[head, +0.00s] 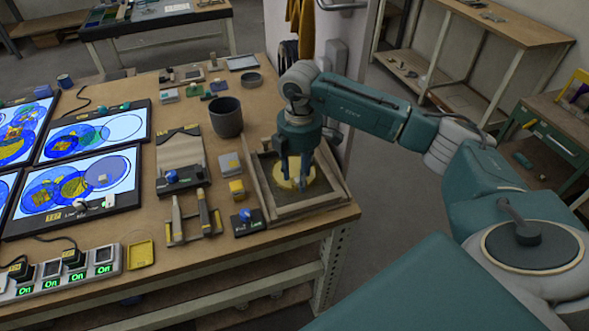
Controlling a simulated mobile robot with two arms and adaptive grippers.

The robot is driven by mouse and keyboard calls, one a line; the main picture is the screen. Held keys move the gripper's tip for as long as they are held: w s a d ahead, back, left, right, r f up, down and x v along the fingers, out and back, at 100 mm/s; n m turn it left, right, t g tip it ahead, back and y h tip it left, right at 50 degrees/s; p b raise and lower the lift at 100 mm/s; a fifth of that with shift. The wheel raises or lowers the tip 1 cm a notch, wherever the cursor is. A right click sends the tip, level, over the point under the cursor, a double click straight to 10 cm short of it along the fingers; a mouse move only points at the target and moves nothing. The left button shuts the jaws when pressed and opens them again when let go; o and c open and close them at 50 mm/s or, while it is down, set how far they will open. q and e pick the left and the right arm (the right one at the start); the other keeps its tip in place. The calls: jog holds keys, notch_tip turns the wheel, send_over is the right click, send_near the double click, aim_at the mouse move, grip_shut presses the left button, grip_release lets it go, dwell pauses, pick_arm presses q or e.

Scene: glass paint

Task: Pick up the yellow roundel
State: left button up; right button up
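The yellow roundel (310,180) is a round yellow disc inside the wooden-framed tray (331,197) at the right corner of the workbench. My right gripper (294,182) points down over it from above. Its two dark fingers show a gap between them and overlap the roundel in the picture, hiding part of it. I cannot tell whether the fingers touch the roundel or grip it. My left gripper is not in view.
A dark grey cup (227,118) stands behind and left of the tray. Lit panels (80,185) with coloured circles lie at the left. The bench's right edge is close to the tray.

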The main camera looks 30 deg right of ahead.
jog(key=shift+f, duration=0.4)
grip_shut()
jog(key=shift+r, duration=0.15)
